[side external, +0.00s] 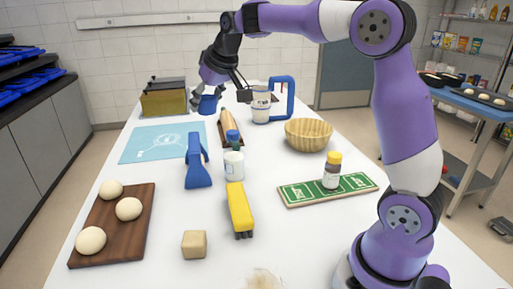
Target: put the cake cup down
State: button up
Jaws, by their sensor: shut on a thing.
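My gripper (207,93) is at the far end of the white table, pointing down, small and partly hidden by the wrist. It is shut on a small blue cup (208,105), which I take to be the cake cup. The cup looks upright and is at or just above the tabletop, beside the blue mat's far right corner. I cannot tell from this view whether its base touches the table.
A brown-gold box (164,101) stands just left of the cup. A dough board (131,233) lies front left.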

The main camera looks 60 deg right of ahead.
aim_at(261, 159)
jog(key=s+d+m+g+h, duration=0.1)
jog(key=s+d+m+h, duration=0.15)
jog(key=d, duration=0.65)
jog(key=s+d+m+h, duration=0.15)
jog(key=d+m, duration=0.25)
jog(key=d, duration=0.6)
jog(key=shift+n+y, duration=0.25)
jog(key=shift+y, duration=0.25)
jog(key=f, duration=2.2)
jog(key=shift+s+a, duration=0.15)
jog(key=shift+a, duration=0.1)
jog(key=o, duration=0.9)
jog(key=shift+o, duration=0.2)
